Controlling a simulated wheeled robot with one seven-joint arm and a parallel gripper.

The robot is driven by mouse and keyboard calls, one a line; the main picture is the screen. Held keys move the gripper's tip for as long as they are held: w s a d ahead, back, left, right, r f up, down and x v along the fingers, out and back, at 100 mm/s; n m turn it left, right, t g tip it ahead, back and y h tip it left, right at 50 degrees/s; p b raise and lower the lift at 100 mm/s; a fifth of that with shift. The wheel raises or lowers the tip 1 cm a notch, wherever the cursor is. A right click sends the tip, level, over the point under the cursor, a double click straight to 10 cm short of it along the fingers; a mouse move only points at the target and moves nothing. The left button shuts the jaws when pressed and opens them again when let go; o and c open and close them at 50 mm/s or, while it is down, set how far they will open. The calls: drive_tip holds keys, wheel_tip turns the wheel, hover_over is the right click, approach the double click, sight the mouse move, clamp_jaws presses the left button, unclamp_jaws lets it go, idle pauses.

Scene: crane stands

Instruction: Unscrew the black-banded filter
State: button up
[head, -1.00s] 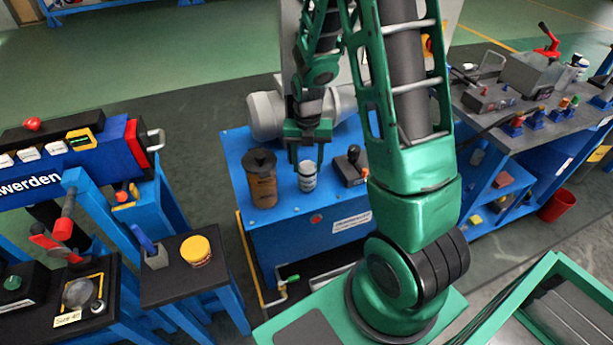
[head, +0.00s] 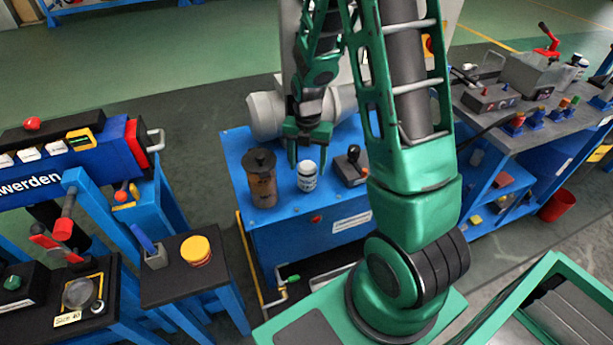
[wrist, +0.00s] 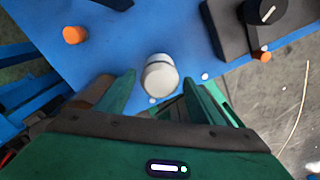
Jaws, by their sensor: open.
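The black-banded filter (head: 307,178) is a small white cylinder with a dark band below its white top. It stands upright on the blue cabinet top (head: 235,150), between a brown canister and a black joystick box. In the wrist view the filter (wrist: 159,76) is seen from above, near the middle, between the fingertips in the picture. My gripper (head: 307,152) is green, open and empty, just above and behind the filter in the head view. Its fingers (wrist: 160,80) spread to either side of the filter in the wrist view. I cannot tell whether they touch it.
The brown canister (head: 261,182) with a dark lid stands close left of the filter. The joystick box (head: 351,166) is close on the right. A grey workbench (head: 540,105) is at the right.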

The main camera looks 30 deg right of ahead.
drive_tip(key=m, duration=1.1)
drive_tip(key=shift+m, duration=0.3)
drive_tip(key=m, duration=0.5)
drive_tip(key=shift+m, duration=0.4)
drive_tip(key=m, duration=0.5)
drive_tip(key=c, duration=1.2)
drive_tip(key=shift+r, duration=0.1)
